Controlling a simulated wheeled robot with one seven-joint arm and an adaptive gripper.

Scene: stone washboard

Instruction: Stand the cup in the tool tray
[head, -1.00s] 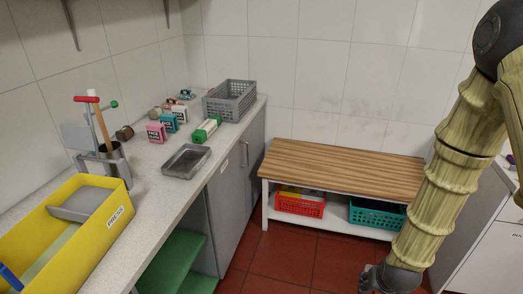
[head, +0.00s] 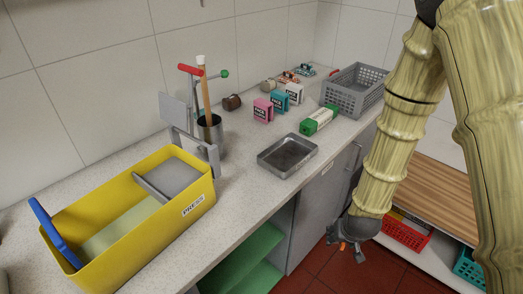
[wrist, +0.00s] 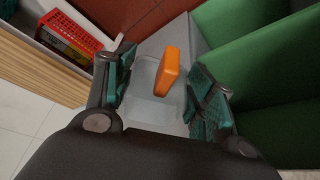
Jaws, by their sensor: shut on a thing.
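My gripper (head: 347,244) hangs low in the head view, in front of the counter and below its top. In the wrist view my gripper (wrist: 160,82) has its two teal-padded fingers on either side of a see-through, pale cup (wrist: 143,82) with an orange handle-like part (wrist: 168,71). The cup's outline is faint. In the head view only a speck of orange shows at the fingertips. A shallow grey metal tray (head: 267,160), empty, lies on the counter up and left of my gripper; it looks like the tool tray.
A yellow bin (head: 120,262) with a blue-handled tool stands at the counter's near left. Behind it is a metal pot (head: 212,135) holding tools. Small boxes, a green-white carton (head: 319,121) and a grey crate (head: 350,98) stand beyond the tray. A wooden-topped bench (head: 432,190) is at right.

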